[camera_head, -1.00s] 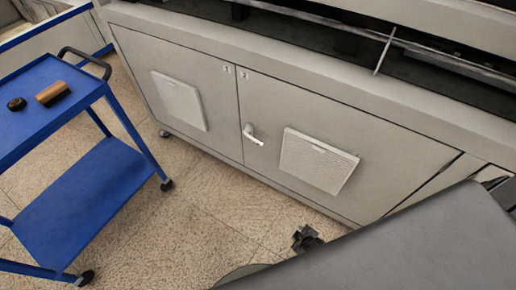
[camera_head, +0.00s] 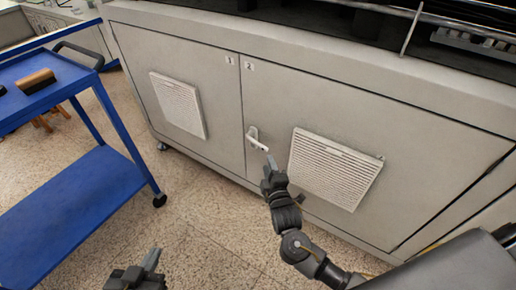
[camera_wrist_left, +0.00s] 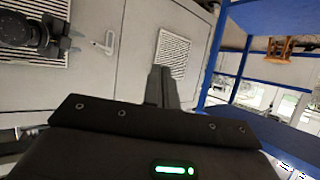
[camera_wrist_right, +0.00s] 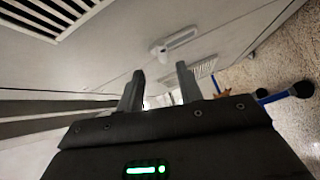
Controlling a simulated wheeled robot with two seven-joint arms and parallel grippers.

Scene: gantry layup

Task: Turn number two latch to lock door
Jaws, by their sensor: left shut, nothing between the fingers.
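The latch (camera_head: 256,139) is a light handle on the grey right-hand cabinet door (camera_head: 310,107), beside the seam; its lever slants down to the right. The label above this door (camera_head: 249,65) appears to read 2. The latch also shows in the right wrist view (camera_wrist_right: 176,43) and left wrist view (camera_wrist_left: 105,43). My right gripper (camera_head: 270,160) is just below the lever's end, its fingers apart and empty in the right wrist view (camera_wrist_right: 160,72); contact cannot be told. My left gripper (camera_head: 152,258) is shut and empty, low over the floor, away from the door.
A blue cart (camera_head: 78,190) stands at the left with a brown object (camera_head: 36,81) on top. White vent panels (camera_head: 335,168) sit on both doors. Speckled floor (camera_head: 205,235) lies clear between cart and cabinet.

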